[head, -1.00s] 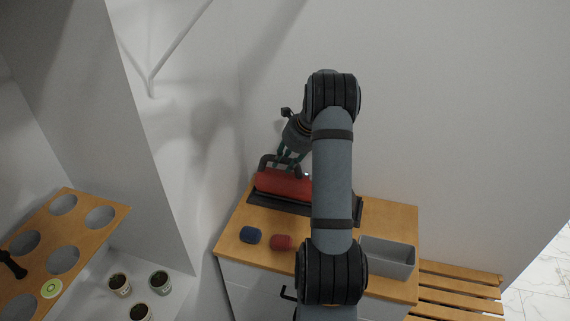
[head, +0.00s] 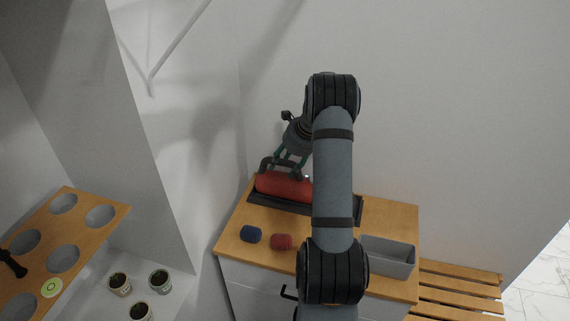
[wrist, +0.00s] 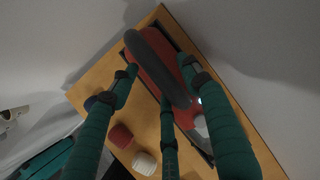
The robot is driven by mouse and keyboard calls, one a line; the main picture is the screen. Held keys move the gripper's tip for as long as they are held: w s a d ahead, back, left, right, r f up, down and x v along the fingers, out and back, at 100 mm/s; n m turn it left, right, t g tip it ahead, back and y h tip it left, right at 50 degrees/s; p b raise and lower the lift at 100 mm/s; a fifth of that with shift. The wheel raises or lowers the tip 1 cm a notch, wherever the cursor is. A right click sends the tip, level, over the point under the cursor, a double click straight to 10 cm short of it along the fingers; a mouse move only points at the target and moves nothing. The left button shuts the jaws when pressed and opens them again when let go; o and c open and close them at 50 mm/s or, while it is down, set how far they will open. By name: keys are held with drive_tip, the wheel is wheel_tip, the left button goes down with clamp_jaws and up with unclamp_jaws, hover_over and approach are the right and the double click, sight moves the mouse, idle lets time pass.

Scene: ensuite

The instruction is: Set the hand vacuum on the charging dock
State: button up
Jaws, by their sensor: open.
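The red hand vacuum (head: 280,184) with its dark grey loop handle lies lengthwise on the long dark charging dock (head: 290,208) at the back of the wooden cabinet top. Its right end is hidden behind my arm in the head view. In the wrist view the vacuum's handle (wrist: 160,65) runs between my green fingers, with the red body below it. My gripper (head: 288,165) is open around the handle, its fingertips spread on both sides. Whether any finger still touches the handle I cannot tell.
A blue roll (head: 251,234) and a red roll (head: 281,242) lie in front of the dock. A whitish roll (wrist: 145,163) shows in the wrist view. A grey bin (head: 388,258) stands at right. The wall is close behind.

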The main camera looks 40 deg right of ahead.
drive_tip(key=b+v, duration=0.1)
drive_tip(key=v, duration=1.1)
drive_tip(key=p, duration=0.1)
hover_over(297, 184)
drive_tip(key=w+a, duration=0.1)
drive_tip(key=w, duration=0.4)
drive_tip(key=f, duration=1)
drive_tip(key=shift+s+f, duration=0.15)
drive_tip(key=shift+s, duration=0.05)
drive_tip(key=shift+w+p, duration=0.2)
drive_tip(key=shift+p, duration=0.1)
drive_tip(key=shift+r+b, duration=0.35)
drive_tip(key=shift+r, duration=0.85)
